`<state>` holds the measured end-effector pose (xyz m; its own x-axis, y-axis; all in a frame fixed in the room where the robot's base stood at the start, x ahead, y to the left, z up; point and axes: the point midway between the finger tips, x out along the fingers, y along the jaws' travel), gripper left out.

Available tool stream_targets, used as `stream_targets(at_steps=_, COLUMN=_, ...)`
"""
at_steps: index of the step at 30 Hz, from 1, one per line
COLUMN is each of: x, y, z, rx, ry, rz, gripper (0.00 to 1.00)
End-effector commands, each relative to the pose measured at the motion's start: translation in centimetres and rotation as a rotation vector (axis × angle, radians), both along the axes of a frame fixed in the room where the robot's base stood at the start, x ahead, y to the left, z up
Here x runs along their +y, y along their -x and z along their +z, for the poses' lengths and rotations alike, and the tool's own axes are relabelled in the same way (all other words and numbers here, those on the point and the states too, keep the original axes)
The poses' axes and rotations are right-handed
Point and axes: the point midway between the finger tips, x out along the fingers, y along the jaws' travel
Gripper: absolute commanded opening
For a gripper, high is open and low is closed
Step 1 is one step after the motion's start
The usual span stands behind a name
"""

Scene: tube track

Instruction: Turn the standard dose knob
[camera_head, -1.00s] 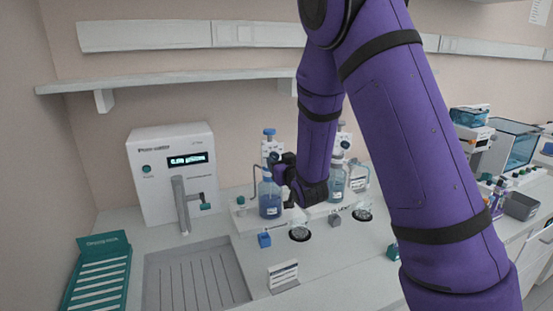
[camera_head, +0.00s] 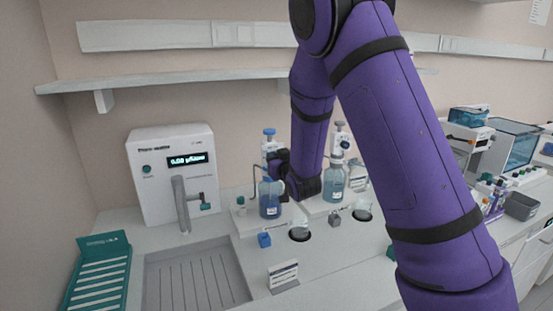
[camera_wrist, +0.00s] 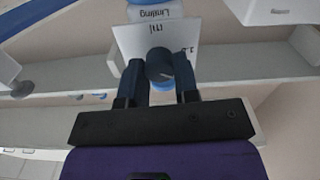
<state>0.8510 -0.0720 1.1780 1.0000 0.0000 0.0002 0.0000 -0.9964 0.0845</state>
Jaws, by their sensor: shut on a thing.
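Two bottle-top dispensers stand side by side on the bench. The left one has a blue bottle (camera_head: 270,198), a white body and a blue top (camera_head: 269,132). My gripper (camera_head: 279,161) is at the front of its body. In the wrist view a dark blue round knob (camera_wrist: 159,66) sits between the two fingers of my gripper (camera_wrist: 160,80), in front of a white panel (camera_wrist: 128,40) with small dark print. The fingers are shut on the knob. The print is too blurred to read surely, and my wrist hides the knob in the head view.
The right dispenser has a light blue bottle (camera_head: 334,182), close beside my wrist. Clear glass vessels (camera_head: 299,229) stand in front. A water unit (camera_head: 174,172) with a tap is left, above a grooved sink (camera_head: 196,279). A shelf (camera_head: 180,80) runs behind.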

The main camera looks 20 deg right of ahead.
Motion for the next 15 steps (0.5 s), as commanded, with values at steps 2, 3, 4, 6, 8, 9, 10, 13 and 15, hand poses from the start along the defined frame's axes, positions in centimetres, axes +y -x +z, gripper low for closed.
stream_targets(at_steps=2, x=-0.04, y=0.01, z=0.01, rx=0.000, ry=-0.009, rz=-0.001, gripper=0.05)
stream_targets(at_steps=3, x=-0.06, y=0.01, z=0.02, rx=0.000, ry=-0.016, rz=-0.001, gripper=0.05)
stream_targets(at_steps=4, x=-0.07, y=0.01, z=0.02, rx=0.000, ry=-0.023, rz=-0.001, gripper=0.05)
stream_targets(at_steps=6, x=-0.03, y=0.01, z=0.01, rx=0.000, ry=-0.048, rz=0.000, gripper=0.05)
stream_targets(at_steps=8, x=-0.09, y=0.01, z=0.02, rx=0.000, ry=-0.075, rz=-0.001, gripper=0.05)
stream_targets(at_steps=9, x=-0.13, y=0.01, z=0.01, rx=0.000, ry=-0.098, rz=-0.002, gripper=0.05)
stream_targets(at_steps=10, x=-0.11, y=0.01, z=0.01, rx=0.000, ry=-0.117, rz=-0.001, gripper=0.05)
stream_targets(at_steps=13, x=-0.16, y=0.01, z=0.02, rx=-0.001, ry=-0.191, rz=-0.002, gripper=0.05)
stream_targets(at_steps=15, x=-0.20, y=0.01, z=0.02, rx=-0.001, ry=-0.251, rz=-0.002, gripper=0.05)
